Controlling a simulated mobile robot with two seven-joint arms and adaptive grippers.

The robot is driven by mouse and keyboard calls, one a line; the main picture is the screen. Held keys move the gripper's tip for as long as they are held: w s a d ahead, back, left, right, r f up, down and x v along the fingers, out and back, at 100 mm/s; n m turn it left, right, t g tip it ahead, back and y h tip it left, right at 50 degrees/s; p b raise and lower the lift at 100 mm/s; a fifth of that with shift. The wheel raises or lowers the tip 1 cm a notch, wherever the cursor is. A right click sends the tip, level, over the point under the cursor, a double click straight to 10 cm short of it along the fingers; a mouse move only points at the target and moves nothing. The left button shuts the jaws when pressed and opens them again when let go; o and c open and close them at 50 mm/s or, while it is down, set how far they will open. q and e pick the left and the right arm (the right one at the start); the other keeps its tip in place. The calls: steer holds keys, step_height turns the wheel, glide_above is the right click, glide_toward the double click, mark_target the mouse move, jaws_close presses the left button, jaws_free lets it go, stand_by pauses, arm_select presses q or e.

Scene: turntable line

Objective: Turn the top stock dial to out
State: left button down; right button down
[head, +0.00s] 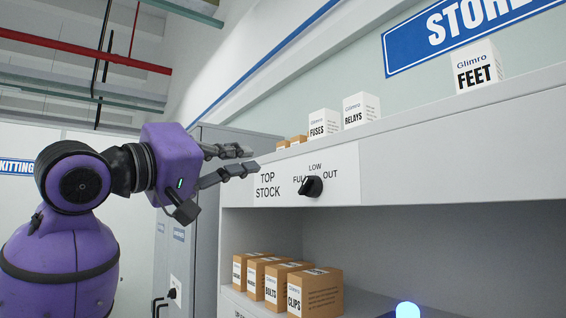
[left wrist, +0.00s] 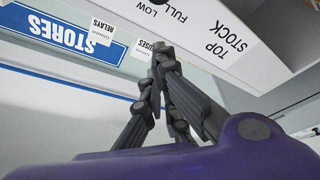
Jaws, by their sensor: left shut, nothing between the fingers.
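The top stock dial (head: 311,187) is a black knob on a white plate marked TOP STOCK (head: 267,185) on the front of the shelf. FULL stands at its left, LOW above it and OUT at its right. I cannot tell for sure which mark the knob points to. My left gripper (head: 247,160) is shut and empty, up and to the left of the dial and apart from it. My right gripper is not in view.
White boxes, FUSES (head: 322,124), RELAYS (head: 361,110) and FEET (head: 478,68), stand on the shelf top (head: 430,112). Several brown boxes (head: 315,293) stand in the bay below the dial. A grey cabinet (head: 205,215) is at the left. The front around the dial is clear.

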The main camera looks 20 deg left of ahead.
mark_target(309, 186)
arm_select(q)
steer(key=x, duration=1)
steer(key=shift+s+d+f, duration=0.45)
steer(key=shift+d+f, duration=0.2)
steer(key=shift+f, duration=0.1)
steer(key=shift+s+d+f, duration=0.45)
steer(key=shift+d+f, duration=0.2)
steer(key=shift+f, duration=0.1)
steer(key=m, duration=0.1)
steer(key=d+m+h, duration=0.1)
steer(key=m, duration=0.1)
steer(key=s+f+m+h, duration=0.1)
steer(key=m, duration=0.1)
steer(key=shift+s+d, duration=0.1)
steer(key=shift+d, duration=0.25)
